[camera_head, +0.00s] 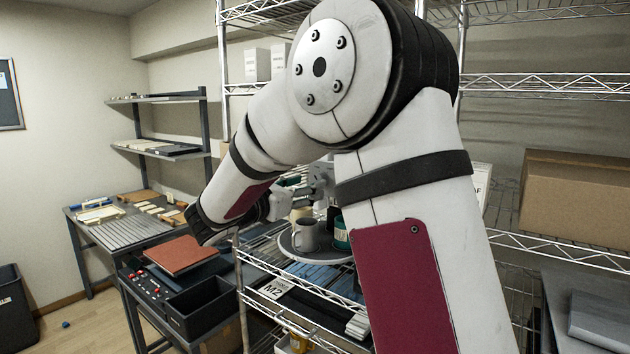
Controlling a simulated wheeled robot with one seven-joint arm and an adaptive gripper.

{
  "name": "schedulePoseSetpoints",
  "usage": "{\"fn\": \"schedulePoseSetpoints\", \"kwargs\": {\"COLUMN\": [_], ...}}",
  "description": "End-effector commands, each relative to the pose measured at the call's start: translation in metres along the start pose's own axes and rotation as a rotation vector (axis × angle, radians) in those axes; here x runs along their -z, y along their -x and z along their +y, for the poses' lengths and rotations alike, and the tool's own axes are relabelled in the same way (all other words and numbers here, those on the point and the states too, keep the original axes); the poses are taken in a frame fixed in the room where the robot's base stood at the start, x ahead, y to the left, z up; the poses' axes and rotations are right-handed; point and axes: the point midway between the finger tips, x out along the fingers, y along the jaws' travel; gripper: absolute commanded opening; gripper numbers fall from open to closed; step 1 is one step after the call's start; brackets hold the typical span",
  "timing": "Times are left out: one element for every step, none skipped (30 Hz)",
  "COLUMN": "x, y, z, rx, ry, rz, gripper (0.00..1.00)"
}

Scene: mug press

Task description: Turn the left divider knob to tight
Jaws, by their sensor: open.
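My gripper (312,186) is small in view, behind my forearm, and reaches right over the wire shelf. Its jaws are open, and I see nothing held in them. It is above a round tray (290,251) that bears a grey mug (305,235) and a green mug (341,233). A grey fitting shows right by the fingertips, partly hidden by my arm. I cannot make out the left divider knob or its setting, nor tell whether the fingers touch anything.
Wire shelving with posts surrounds the gripper. A label card (275,288) is on the shelf front. A cardboard box (577,205) stands at right. A workbench with a black bin (200,307) and a reddish-brown board (181,254) is at left. The floor at far left is mostly open.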

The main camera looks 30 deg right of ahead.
Motion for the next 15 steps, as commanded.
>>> {"fn": "schedulePoseSetpoints", "kwargs": {"x": [-0.001, -0.001, -0.001, -0.001, -0.001, 0.000, 0.000, 0.000, 0.000, 0.000, 0.000, 0.000, 0.000, 0.000, 0.000], "y": [-0.009, -0.014, -0.019, -0.022, -0.026, -0.029, -0.032, -0.034, -0.035, -0.036, -0.037, -0.038, -0.038, -0.038, -0.038], "z": [-0.002, -0.002, -0.002, -0.001, -0.001, -0.001, -0.001, -0.001, -0.001, 0.000, 0.000, 0.000, 0.000, 0.000, 0.000], "rx": [0.004, 0.004, 0.003, 0.002, 0.002, 0.003, 0.003, 0.002, 0.001, 0.000, 0.000, -0.001, -0.001, -0.001, -0.001], "ry": [0.000, 0.000, 0.000, 0.000, 0.000, 0.000, 0.000, 0.000, 0.000, 0.000, 0.000, 0.000, 0.000, 0.000, 0.000], "rz": [0.000, 0.000, 0.000, 0.000, 0.000, 0.000, 0.000, 0.000, 0.000, 0.000, 0.001, 0.001, 0.001, 0.001, 0.001], "gripper": [0.46, 0.46, 0.46, 0.46, 0.46, 0.46, 0.46, 0.46, 0.46, 0.46, 0.46, 0.46, 0.46, 0.46, 0.46]}}
